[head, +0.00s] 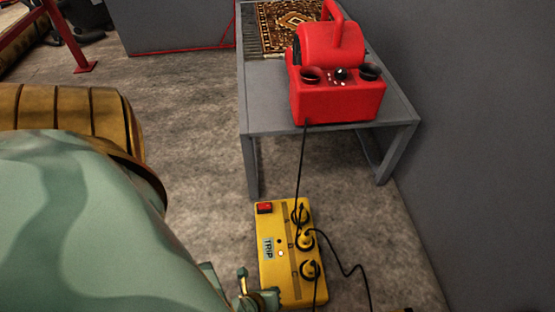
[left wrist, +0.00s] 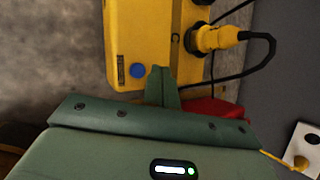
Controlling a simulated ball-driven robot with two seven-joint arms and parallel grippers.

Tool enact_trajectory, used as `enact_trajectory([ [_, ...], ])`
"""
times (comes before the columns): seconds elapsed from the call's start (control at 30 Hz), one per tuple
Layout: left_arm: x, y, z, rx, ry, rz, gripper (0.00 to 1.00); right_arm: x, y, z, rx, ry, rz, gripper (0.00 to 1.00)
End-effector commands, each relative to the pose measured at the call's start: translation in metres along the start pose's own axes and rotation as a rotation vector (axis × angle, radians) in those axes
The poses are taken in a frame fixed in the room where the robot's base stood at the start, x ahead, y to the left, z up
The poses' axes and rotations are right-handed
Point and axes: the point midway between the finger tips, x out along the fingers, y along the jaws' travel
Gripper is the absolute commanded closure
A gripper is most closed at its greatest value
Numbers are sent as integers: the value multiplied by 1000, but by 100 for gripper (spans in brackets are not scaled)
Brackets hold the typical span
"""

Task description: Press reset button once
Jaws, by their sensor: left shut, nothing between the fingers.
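A yellow power box (head: 268,222) lies on the floor in front of the grey table, with a "TRIP" label, a red switch (head: 264,208) and several round sockets with black cables. In the left wrist view the yellow box (left wrist: 130,30) shows a round blue button (left wrist: 137,71) near its lower edge. I cannot read a reset label on it. My left gripper (head: 270,297) is shut and empty at the box's near left corner. In the left wrist view its fingertips (left wrist: 161,72) are just right of the blue button; contact cannot be told. My right gripper is not in view.
A red blower (head: 335,92) stands on the grey table (head: 265,95), with a patterned rug (head: 285,25) behind it. A black cable (head: 302,160) hangs from the blower to the box. A grey wall (head: 470,120) closes the right side. Bare floor (head: 190,110) lies left of the table.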

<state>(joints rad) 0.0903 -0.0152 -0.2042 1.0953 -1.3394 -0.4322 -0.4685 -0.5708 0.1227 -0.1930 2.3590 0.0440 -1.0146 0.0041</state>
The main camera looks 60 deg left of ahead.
Motion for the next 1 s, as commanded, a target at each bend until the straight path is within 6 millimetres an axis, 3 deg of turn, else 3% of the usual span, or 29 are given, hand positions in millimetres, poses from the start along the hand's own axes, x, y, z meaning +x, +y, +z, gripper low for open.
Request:
enact_trajectory([
  [0.33,23,12,-12,4,-1,1,100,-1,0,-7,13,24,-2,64],
  [1.0,25,13,-13,0,0,0,100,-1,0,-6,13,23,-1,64],
])
